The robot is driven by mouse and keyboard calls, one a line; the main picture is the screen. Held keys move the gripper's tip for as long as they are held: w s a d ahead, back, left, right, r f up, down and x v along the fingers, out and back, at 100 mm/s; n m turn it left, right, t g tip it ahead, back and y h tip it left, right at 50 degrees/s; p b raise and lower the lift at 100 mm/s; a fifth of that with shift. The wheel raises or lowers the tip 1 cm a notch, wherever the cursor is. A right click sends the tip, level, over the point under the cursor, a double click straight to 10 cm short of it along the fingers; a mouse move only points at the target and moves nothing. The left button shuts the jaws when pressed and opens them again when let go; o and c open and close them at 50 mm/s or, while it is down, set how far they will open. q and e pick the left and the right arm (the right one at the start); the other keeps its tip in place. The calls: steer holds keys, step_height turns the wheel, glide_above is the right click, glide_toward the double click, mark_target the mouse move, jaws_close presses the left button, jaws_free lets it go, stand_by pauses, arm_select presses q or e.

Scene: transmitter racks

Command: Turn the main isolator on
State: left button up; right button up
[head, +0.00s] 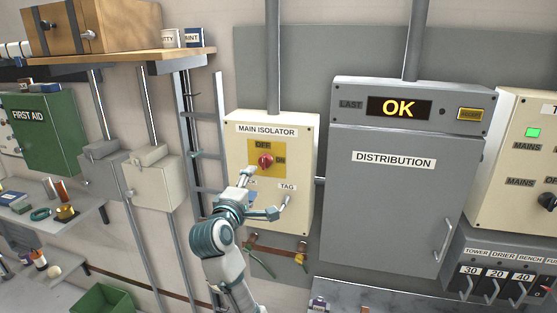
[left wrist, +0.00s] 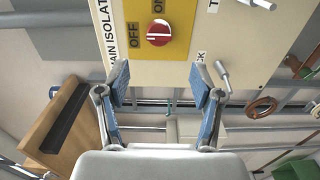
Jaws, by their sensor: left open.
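The main isolator (head: 302,152) is a cream wall box with a yellow plate (head: 250,150) marked OFF at the top and ON at the right. Its round red knob (head: 265,161) sits on the plate. In the left wrist view the knob (left wrist: 159,33) has a pale bar that lines up with the OFF label. My left gripper (head: 262,192) is in front of the box's lower part, below the knob. In the left wrist view its two blue-padded fingers (left wrist: 160,85) are spread, with nothing between them, apart from the knob. My right gripper is not in view.
A grey distribution cabinet (head: 390,200) with an OK display (head: 398,108) stands to the right. A ladder (head: 205,135) and a grey-white box (head: 153,180) are left. Brown and green items (head: 275,252) hang below the isolator.

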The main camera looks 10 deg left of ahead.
mark_target(262, 165)
arm_select(q)
steer(key=w+p, duration=0.2)
steer(key=w, duration=0.8)
steer(key=shift+w+r, duration=0.1)
steer(key=shift+w, duration=0.15)
steer(key=shift+w+d, duration=0.3)
steer(key=shift+w, duration=0.25)
steer(key=shift+a, duration=0.4)
steer(key=shift+c, duration=1.2)
steer(key=shift+a, duration=0.1)
steer(key=c, duration=0.8)
steer(key=shift+f, duration=0.2)
steer(key=shift+c, duration=0.5)
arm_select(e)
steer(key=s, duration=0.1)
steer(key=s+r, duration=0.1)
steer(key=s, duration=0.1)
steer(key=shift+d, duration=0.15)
